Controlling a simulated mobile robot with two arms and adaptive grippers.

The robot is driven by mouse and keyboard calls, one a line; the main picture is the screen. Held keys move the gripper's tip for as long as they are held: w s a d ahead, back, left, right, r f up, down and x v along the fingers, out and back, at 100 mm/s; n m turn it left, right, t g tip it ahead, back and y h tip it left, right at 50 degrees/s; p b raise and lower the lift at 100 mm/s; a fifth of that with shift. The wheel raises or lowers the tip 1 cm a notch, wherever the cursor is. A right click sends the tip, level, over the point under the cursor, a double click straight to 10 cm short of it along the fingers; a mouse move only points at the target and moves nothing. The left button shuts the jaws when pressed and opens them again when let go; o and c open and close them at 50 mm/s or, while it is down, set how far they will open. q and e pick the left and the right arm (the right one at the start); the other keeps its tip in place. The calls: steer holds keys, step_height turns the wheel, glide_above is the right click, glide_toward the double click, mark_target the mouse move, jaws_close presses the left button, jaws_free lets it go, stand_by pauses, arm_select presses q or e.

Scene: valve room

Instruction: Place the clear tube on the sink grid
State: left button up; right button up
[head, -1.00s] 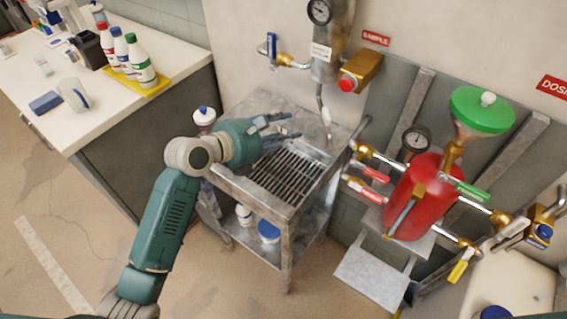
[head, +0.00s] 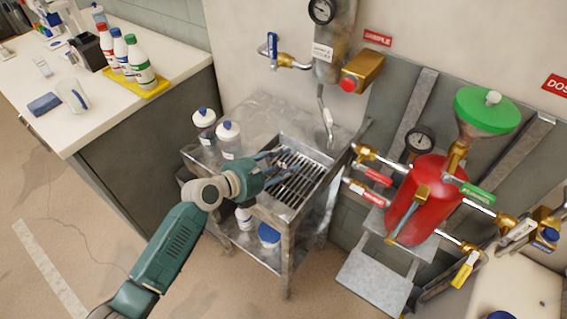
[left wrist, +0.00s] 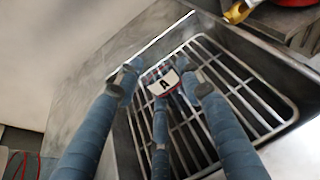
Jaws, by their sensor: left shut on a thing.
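The tube's clear body is hardly visible against the bars. I cannot tell whether it touches the grid. My right gripper is not in view.
Two clear bottles with blue caps (head: 229,138) stand on the stand's left side. A spout (head: 326,112) hangs behind the sink. A red tank (head: 418,198) with valves is at right. Bottles stand on a yellow tray (head: 150,87) on the left counter.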

arm_select(q)
steer(key=o, duration=0.7)
steer(key=shift+f, duration=0.1)
steer(key=shift+o, duration=0.9)
steer(key=shift+s+a+r, duration=0.1)
steer(key=shift+a+r, duration=0.05)
steer(key=shift+r, duration=0.05)
steer(key=v, duration=1)
steer(key=shift+s+a, duration=0.2)
steer(key=shift+s, duration=0.05)
steer(key=shift+s+a+r, duration=0.3)
